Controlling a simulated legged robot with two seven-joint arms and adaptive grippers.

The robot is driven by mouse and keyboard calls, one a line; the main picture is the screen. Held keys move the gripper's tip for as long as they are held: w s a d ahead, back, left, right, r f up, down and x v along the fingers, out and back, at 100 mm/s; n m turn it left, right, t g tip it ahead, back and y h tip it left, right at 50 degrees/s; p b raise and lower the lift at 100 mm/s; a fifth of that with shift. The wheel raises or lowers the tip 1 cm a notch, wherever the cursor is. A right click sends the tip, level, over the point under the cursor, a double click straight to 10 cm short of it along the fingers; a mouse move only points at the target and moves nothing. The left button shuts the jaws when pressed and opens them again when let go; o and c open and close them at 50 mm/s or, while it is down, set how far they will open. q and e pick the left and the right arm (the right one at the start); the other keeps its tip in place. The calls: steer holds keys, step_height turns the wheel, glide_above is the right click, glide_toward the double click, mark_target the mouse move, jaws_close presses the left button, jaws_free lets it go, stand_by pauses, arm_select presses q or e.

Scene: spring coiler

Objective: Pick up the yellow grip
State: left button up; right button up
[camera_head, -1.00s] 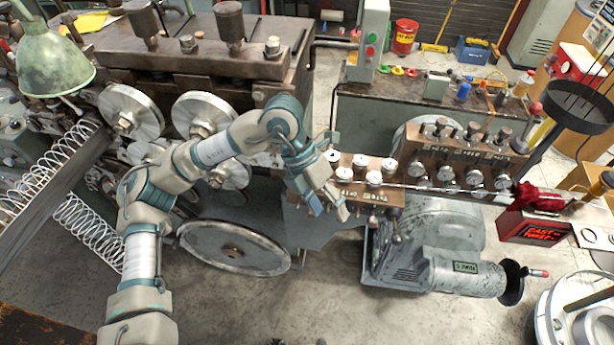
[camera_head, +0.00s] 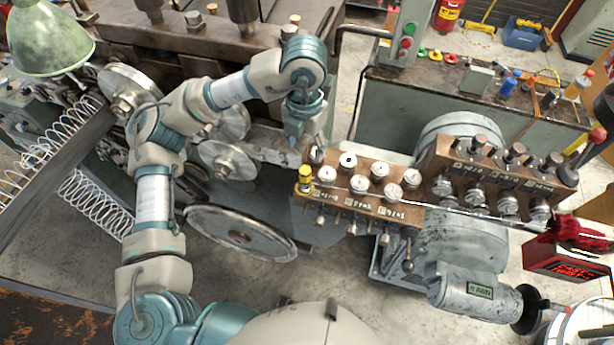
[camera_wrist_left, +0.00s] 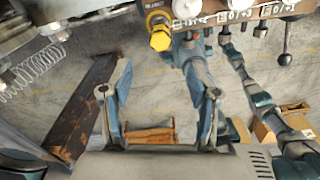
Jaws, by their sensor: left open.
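The yellow grip (camera_head: 304,178) is a short yellow cylinder standing at the left end of the brown roller block (camera_head: 372,204). In the left wrist view the yellow grip (camera_wrist_left: 160,36) shows its hexagonal yellow end near the top middle. My left gripper (camera_head: 294,140) points down just behind and above the grip in the head view, apart from it. In the left wrist view my left gripper (camera_wrist_left: 158,66) is open and empty, with the grip beyond its spread fingers. My right gripper is not seen.
Several pale rollers (camera_head: 379,169) stand on the block right of the grip. A thin wire runs across it. A grey motor (camera_head: 480,293) sits lower right. A large metal wheel (camera_head: 240,232) is below my left arm, and coiled springs (camera_head: 95,205) hang at left.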

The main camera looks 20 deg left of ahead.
mark_target(301, 168)
arm_select(q)
steer(key=f, duration=0.8)
steer(key=shift+w+a, duration=0.2)
steer(key=shift+a, duration=0.15)
steer(key=shift+a+f, duration=0.15)
steer(key=shift+f, duration=0.15)
steer(key=f, duration=0.2)
steer(key=d+f, duration=0.1)
steer(key=f, duration=0.1)
steer(key=shift+s+f, duration=0.15)
steer(key=shift+f, duration=0.1)
steer(key=shift+d+f, duration=0.1)
steer(key=shift+d, duration=0.2)
steer(key=shift+a, duration=0.5)
jaws_close()
